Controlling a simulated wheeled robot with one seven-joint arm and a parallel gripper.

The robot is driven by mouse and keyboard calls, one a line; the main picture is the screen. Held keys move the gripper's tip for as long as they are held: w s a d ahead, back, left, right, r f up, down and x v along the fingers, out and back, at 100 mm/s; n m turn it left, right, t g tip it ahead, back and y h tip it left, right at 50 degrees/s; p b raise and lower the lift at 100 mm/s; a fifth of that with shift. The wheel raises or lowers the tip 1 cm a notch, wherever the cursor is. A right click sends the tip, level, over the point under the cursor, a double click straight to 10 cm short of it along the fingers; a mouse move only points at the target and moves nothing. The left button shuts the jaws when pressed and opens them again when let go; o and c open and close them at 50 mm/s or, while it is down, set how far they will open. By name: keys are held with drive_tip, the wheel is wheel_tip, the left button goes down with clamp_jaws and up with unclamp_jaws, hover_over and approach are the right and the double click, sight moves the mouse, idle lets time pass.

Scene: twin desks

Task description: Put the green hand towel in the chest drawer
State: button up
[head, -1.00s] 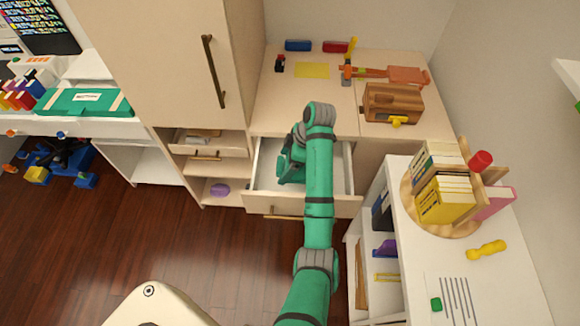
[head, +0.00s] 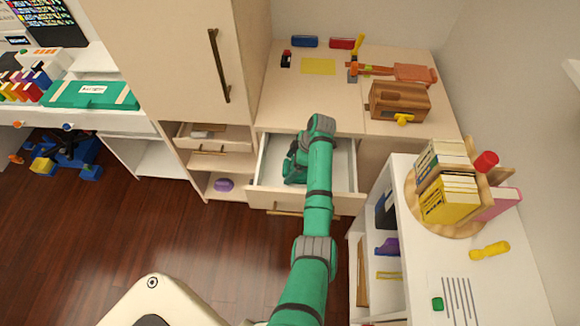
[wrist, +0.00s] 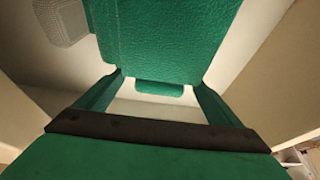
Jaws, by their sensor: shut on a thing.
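The chest drawer (head: 347,201) is pulled open below the desk top. My gripper (head: 296,170) hangs over the left half of the drawer, within its outline in the head view. In the wrist view, my gripper (wrist: 160,95) has a finger on each side of a textured green mass, which I take for the green hand towel (wrist: 165,40). The fingers are shut on it. In the head view the towel cannot be told apart from my green gripper. Pale surfaces surround it in the wrist view. I cannot tell whether the towel touches the drawer floor.
A tall cabinet (head: 175,60) stands left of the drawer. A wooden box (head: 398,100) and an orange tool (head: 415,74) lie on the desk above. A white shelf (head: 400,240) with books stands close on the right. The floor (head: 190,250) in front is clear.

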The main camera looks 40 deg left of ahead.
drive_tip(key=shift+f, duration=0.35)
drive_tip(key=shift+d, duration=0.1)
drive_tip(key=shift+s+f, duration=0.1)
drive_tip(key=shift+s, duration=0.05)
drive_tip(key=o, duration=1.2)
drive_tip(key=v, duration=1.2)
drive_tip(key=shift+w, duration=0.3)
